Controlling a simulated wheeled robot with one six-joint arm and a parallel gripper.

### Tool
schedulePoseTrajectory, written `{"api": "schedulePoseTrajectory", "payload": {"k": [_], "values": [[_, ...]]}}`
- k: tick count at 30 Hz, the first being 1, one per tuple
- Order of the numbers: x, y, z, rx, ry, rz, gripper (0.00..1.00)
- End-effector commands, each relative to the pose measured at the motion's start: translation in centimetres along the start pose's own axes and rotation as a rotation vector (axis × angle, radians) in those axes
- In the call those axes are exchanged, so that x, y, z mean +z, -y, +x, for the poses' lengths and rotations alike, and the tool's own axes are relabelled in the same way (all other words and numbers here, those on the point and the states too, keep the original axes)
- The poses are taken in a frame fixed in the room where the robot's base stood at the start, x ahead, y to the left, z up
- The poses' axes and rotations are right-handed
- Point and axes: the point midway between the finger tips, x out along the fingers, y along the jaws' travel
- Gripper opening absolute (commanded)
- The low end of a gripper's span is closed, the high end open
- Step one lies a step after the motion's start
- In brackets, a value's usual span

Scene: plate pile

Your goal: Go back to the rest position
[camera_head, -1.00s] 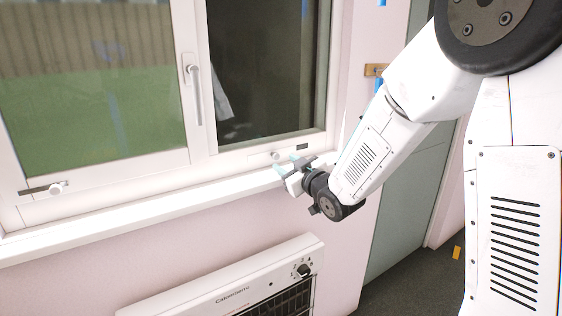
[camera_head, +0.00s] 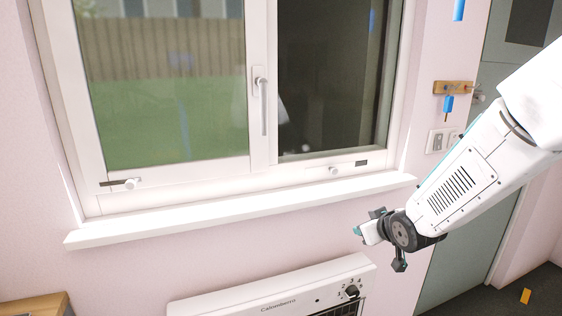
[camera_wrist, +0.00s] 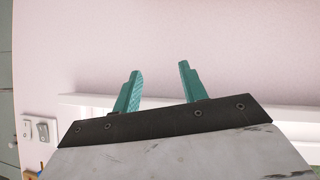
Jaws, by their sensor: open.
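My gripper (camera_head: 360,232) is in front of the wall, a little below the right end of the window sill (camera_head: 240,212). In the wrist view its two teal fingers (camera_wrist: 158,84) stand apart with nothing between them. My arm comes in from the right edge of the head view. No plate shows in any view.
A white heater (camera_head: 275,287) with a dial is on the wall below the sill. A wooden surface (camera_head: 36,304) shows at the bottom left. Light switches (camera_head: 437,141) and a wooden hook rack (camera_head: 453,87) are on the wall beside a grey-green door (camera_head: 455,262). An orange-yellow mark (camera_head: 525,296) lies on the dark floor.

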Motion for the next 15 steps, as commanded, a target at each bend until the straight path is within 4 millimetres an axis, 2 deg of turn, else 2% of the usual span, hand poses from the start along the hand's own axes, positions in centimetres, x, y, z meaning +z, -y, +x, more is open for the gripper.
{"api": "schedulePoseTrajectory", "payload": {"k": [3,5,8,11,15], "values": [[3.2,-0.3,-3.5,0.016,0.231,0.058,0.43],[4.7,-0.2,-5.7,0.019,0.344,0.090,0.43],[6.9,0.2,-10.3,0.022,0.522,0.150,0.43],[8.6,1.1,-15.6,0.013,0.685,0.212,0.43],[10.1,3.1,-23.8,-0.018,0.877,0.293,0.43]]}}
